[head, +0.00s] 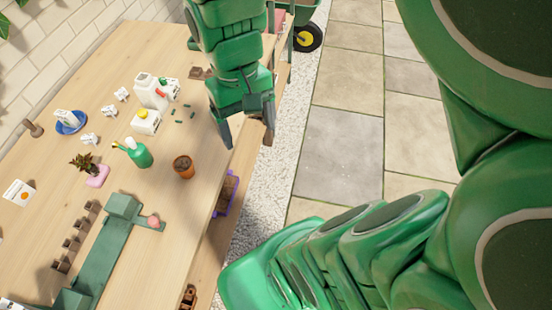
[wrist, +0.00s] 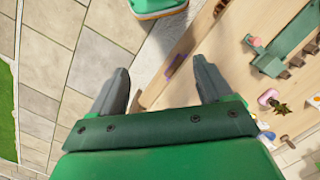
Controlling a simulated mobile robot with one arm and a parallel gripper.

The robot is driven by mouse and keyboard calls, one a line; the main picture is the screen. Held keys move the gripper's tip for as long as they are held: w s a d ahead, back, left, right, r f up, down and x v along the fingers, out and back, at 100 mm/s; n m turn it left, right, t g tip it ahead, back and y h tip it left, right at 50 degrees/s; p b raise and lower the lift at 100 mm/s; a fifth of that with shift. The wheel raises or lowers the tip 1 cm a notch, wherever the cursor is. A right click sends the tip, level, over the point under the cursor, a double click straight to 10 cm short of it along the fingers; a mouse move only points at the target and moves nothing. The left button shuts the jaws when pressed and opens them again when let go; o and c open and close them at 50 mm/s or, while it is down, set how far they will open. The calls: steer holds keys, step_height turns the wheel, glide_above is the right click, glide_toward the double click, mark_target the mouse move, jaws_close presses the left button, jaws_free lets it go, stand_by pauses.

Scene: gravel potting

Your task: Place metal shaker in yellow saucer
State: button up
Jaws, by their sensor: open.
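My gripper (head: 247,136) is open and empty above the right edge of the wooden table, near the far end. In the wrist view its two fingers (wrist: 160,84) are spread apart, with paving and the table edge between and beyond them. I cannot make out a metal shaker for certain in either view. I cannot make out a yellow saucer either. A blue saucer (head: 60,129) with a pale object in it stands at the left of the table.
On the table (head: 180,215) are a terracotta pot (head: 183,167), a green bottle-like container (head: 139,155), a white jug (head: 150,92), a pink pot with a plant (head: 97,176) and a long green fixture (head: 103,255). Paving (head: 340,150) lies clear to the right.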

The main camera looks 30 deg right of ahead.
steer(key=s+f, duration=0.2)
steer(key=s, duration=0.5)
steer(key=shift+s, duration=0.15)
steer(key=shift+a+f, duration=0.1)
steer(key=shift+a, duration=0.05)
stand_by(0.8)
